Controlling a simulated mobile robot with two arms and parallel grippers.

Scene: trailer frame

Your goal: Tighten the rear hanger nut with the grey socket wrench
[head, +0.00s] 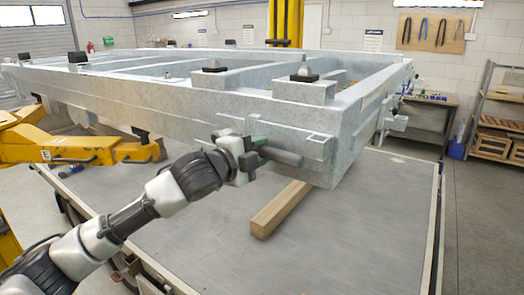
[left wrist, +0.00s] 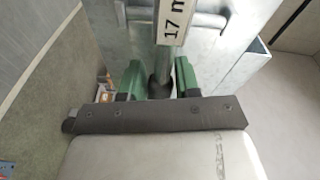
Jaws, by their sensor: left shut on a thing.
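My left gripper (head: 258,152) is at the near side rail of the galvanised trailer frame (head: 205,110), close to its near right corner. In the left wrist view its green fingers (left wrist: 159,82) are closed around the grey shaft of the socket wrench (left wrist: 162,62). A white label reading "17 m" sits on the wrench, cut off by the picture edge. In the head view a grey bar (head: 284,157), seemingly the wrench, sticks out right of the gripper along the rail. The wrench's socket end and the hanger nut cannot be made out. My right gripper is out of view.
The frame rests above a grey table (head: 340,235), with a wooden block (head: 281,209) under its near corner. A yellow lift arm (head: 75,145) stands at the left. A workbench (head: 420,115) and shelf (head: 498,120) are at the back right. The table front is clear.

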